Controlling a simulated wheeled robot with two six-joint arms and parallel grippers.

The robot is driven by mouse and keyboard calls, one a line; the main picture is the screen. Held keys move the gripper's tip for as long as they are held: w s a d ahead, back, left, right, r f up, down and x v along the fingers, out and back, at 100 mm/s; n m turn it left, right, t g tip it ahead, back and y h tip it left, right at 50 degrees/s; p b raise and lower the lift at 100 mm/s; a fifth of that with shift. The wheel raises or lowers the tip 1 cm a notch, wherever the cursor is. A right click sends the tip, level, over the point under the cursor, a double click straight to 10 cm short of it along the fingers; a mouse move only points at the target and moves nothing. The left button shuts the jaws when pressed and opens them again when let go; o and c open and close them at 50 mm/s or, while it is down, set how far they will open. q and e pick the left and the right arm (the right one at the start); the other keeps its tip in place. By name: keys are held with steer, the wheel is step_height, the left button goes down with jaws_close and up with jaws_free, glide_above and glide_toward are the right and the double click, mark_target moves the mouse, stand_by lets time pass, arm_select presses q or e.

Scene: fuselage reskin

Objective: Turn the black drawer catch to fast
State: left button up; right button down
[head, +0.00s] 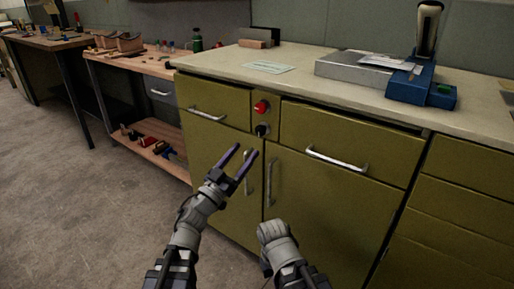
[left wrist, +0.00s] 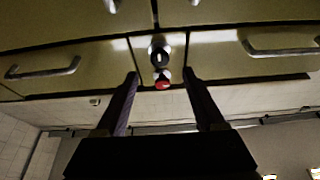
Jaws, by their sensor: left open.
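The black drawer catch (head: 262,130) sits on the narrow upright strip between two olive drawers, just below a red knob (head: 261,107). In the left wrist view the picture is upside down, and the black catch (left wrist: 160,52) shows a small pale mark on its face. There the red knob (left wrist: 162,80) appears below it, between the fingertips. My left gripper (head: 246,150) is open and empty, its dark fingers pointing up at the cabinet just below the catch, apart from it. My right arm's grey wrist shows low in the head view; its fingers are not visible.
The left drawer (head: 225,103) and right drawer (head: 345,140) have bar handles and look shut. Upright door handles (head: 268,182) stand close behind my left gripper. A blue and grey press (head: 420,82) and a paper sheet (head: 266,67) lie on the counter. Floor at left is clear.

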mark_target(259, 133)
arm_select(q)
steer(key=p+x, duration=0.3)
steer(key=x, duration=0.5)
steer(key=shift+s, duration=0.1)
jaws_close()
stand_by(0.6)
